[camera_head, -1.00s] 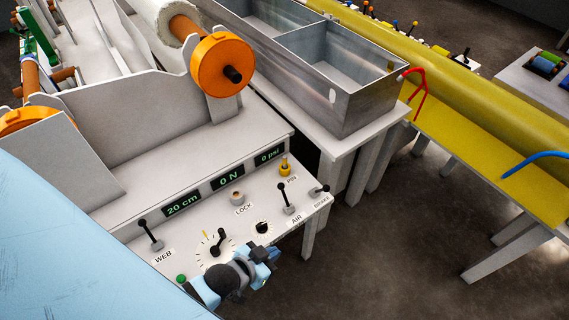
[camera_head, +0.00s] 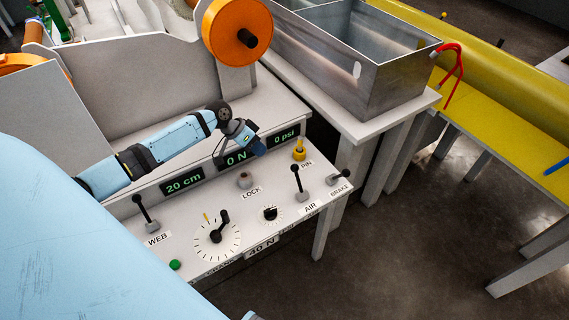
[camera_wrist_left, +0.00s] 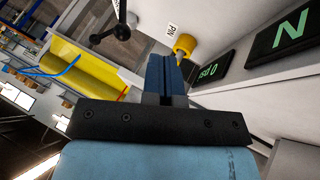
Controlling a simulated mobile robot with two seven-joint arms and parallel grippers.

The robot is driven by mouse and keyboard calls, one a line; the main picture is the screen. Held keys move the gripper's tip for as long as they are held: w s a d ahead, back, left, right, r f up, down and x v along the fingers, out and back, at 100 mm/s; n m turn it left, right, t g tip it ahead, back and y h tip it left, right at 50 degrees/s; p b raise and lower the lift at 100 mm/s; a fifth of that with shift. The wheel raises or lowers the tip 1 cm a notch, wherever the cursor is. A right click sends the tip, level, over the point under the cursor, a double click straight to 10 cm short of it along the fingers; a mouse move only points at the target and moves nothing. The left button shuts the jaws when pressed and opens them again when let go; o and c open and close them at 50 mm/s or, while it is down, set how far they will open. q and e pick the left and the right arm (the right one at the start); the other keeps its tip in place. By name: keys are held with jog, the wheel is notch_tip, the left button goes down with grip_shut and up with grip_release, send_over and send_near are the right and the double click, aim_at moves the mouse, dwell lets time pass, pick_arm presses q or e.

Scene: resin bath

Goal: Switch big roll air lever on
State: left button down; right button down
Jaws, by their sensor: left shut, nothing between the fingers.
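The air lever (camera_head: 298,182) is a black stick with a ball knob on a grey base, behind the AIR label. It stands nearly upright, leaning slightly back. My left gripper (camera_head: 260,148) is shut and empty, raised in front of the displays, to the left of the yellow PIN knob and apart from the lever. In the left wrist view, its blue fingers (camera_wrist_left: 165,72) are together, and a black-knobbed lever (camera_wrist_left: 122,32) shows beyond them to the left; I cannot tell for sure which lever it is. The pressure display (camera_head: 286,137) reads 0 psi. My right gripper is not identifiable.
The yellow PIN knob (camera_head: 299,150) is close to my gripper. The brake lever (camera_head: 339,178) is right of the air lever. A metal bath (camera_head: 375,83) is behind.

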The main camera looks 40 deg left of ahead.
pick_arm(q)
jog(key=a+r, duration=0.1)
jog(key=w+a+r, duration=0.1)
jog(key=shift+w+a+r+h, duration=0.25)
jog(key=shift+r+h, duration=0.05)
pick_arm(e)
jog(key=shift+a+f, duration=0.2)
jog(key=shift+f, duration=0.15)
pick_arm(q)
send_near(298, 180)
jog(key=w+f, duration=0.3)
jog(key=w, duration=0.1)
jog(key=shift+w+a+f, duration=0.15)
jog(key=shift+f, duration=0.1)
pick_arm(e)
jog(key=shift+d+f, duration=0.1)
pick_arm(q)
jog(key=shift+r, duration=0.1)
pick_arm(e)
jog(key=shift+r, duration=0.2)
